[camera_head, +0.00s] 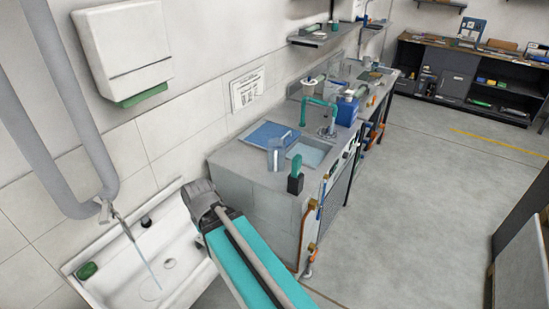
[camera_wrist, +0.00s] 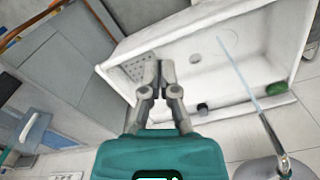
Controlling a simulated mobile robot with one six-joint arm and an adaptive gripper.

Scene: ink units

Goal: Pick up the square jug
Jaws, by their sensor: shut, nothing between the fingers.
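A pale, see-through blue-grey jug (camera_head: 275,154), which looks like the square jug, stands on the near end of the grey counter (camera_head: 236,158), beside a blue mat (camera_head: 262,134) and a small sink. In the wrist view a pale blue handle-like shape (camera_wrist: 29,127) shows at the left edge; I cannot tell for sure that it is the jug. My gripper (camera_wrist: 160,70) is shut and empty, its fingertips together over the white washbasin. It is apart from the jug. In the head view my arm's teal link partly covers the basin.
The white washbasin (camera_head: 84,268) is at lower left, with running water and a green soap (camera_head: 87,270). A dark green-topped bottle (camera_head: 295,176) stands at the counter's front edge. A blue container (camera_head: 347,110) and teal tap (camera_head: 318,102) are farther back. Open floor lies right.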

